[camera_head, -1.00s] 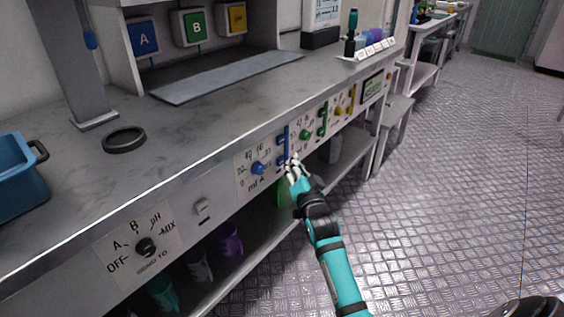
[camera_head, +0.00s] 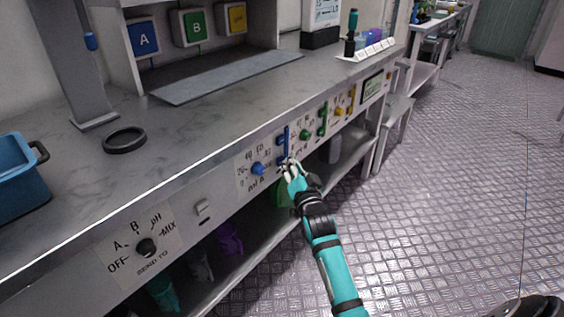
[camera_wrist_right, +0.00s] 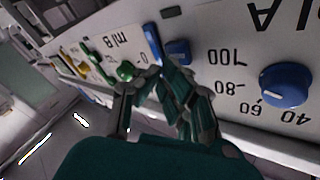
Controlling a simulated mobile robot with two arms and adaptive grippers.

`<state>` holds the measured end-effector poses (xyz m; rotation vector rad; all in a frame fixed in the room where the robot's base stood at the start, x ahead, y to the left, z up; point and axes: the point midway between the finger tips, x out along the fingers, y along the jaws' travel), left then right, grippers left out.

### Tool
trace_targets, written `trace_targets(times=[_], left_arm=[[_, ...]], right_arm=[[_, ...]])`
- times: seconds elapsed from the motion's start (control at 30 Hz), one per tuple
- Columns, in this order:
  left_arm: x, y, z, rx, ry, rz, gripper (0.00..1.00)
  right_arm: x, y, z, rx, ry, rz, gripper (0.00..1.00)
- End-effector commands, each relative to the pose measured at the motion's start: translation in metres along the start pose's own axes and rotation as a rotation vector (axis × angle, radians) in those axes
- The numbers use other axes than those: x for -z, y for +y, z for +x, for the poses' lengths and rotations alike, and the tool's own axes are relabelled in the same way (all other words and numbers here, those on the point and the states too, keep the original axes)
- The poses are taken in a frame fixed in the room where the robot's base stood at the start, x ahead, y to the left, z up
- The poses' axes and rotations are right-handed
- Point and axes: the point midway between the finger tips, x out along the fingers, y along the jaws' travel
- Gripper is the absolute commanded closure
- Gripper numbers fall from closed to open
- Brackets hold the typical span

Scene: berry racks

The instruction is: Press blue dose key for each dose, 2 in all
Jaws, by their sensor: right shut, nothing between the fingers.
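The blue dose key (camera_wrist_right: 178,51) is a small square block on the white front panel, beside an upright blue bar (camera_wrist_right: 153,40). In the head view the key is mostly behind my fingers, while the blue bar (camera_head: 286,139) shows above them. My right gripper (camera_head: 289,166) is at the panel, shut and empty. In the right wrist view its fingertips (camera_wrist_right: 161,71) are just below the blue key, very close to it; I cannot tell whether they touch. A blue dial (camera_head: 257,169) with a number scale is left of the key. My left gripper is not in view.
Green controls (camera_head: 305,134) and yellow controls (camera_head: 340,111) follow to the right along the panel, then a small display (camera_head: 372,87). A black selector knob (camera_head: 146,247) and a white switch (camera_head: 203,208) are to the left. The floor before the bench is clear.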

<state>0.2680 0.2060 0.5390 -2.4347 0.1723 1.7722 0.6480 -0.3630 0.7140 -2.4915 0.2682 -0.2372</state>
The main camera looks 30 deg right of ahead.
Motion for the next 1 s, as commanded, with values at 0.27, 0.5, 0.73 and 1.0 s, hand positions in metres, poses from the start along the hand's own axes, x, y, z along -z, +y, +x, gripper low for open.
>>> trace_targets(times=[0.27,0.5,0.73,1.0], left_arm=[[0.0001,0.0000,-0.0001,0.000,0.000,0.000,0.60],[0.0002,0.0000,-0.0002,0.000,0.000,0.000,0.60],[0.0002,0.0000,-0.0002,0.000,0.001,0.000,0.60],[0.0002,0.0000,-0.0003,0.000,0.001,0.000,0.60]], right_arm=[[-0.0007,-0.0011,0.0019,0.000,0.000,0.000,1.00],[-0.0022,-0.0021,0.0042,0.000,0.000,0.000,1.00],[-0.0036,-0.0031,0.0063,0.000,0.000,0.000,1.00],[-0.0041,-0.0039,0.0074,0.000,0.000,0.000,1.00]])
